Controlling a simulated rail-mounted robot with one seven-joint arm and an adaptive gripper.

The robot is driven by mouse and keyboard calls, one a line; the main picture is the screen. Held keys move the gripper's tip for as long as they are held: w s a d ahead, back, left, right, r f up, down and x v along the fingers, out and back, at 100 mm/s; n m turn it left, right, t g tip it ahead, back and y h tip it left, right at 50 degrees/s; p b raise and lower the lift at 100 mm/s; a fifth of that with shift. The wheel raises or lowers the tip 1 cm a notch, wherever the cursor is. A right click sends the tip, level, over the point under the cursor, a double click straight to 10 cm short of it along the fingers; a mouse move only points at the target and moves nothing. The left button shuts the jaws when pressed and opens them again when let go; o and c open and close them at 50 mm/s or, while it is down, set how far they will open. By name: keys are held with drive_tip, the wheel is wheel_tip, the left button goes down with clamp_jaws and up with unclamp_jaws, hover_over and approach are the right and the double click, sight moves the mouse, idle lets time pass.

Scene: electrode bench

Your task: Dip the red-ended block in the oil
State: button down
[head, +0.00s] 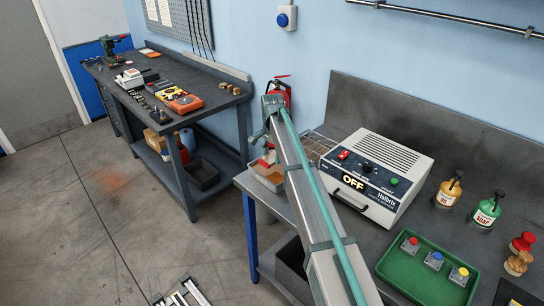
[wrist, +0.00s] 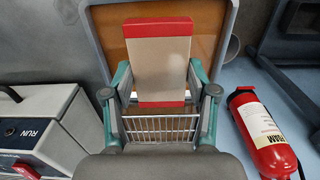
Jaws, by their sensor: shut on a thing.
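My gripper (wrist: 160,82) is shut on the red-ended block (wrist: 158,64), which has a pale beige middle and a red band at each end. In the wrist view the block is over a grey-rimmed pan (wrist: 232,22) holding amber-brown oil (wrist: 111,42). In the head view my gripper (head: 266,150) is over the same pan (head: 268,178) at the left end of the bench, with a red end of the block (head: 268,160) just above it. I cannot tell whether the block's lower end touches the oil.
A wire rack (wrist: 160,130) is close beside the pan. The white box reading OFF (head: 353,183) stands to its right. Oil (head: 448,192) and soap (head: 487,212) bottles and a green tray (head: 390,268) are farther right. A fire extinguisher (wrist: 262,132) is by the wall.

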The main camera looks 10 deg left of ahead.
sight(272, 157)
drive_tip(key=shift+r+p, duration=0.9)
drive_tip(key=shift+r, duration=1.35)
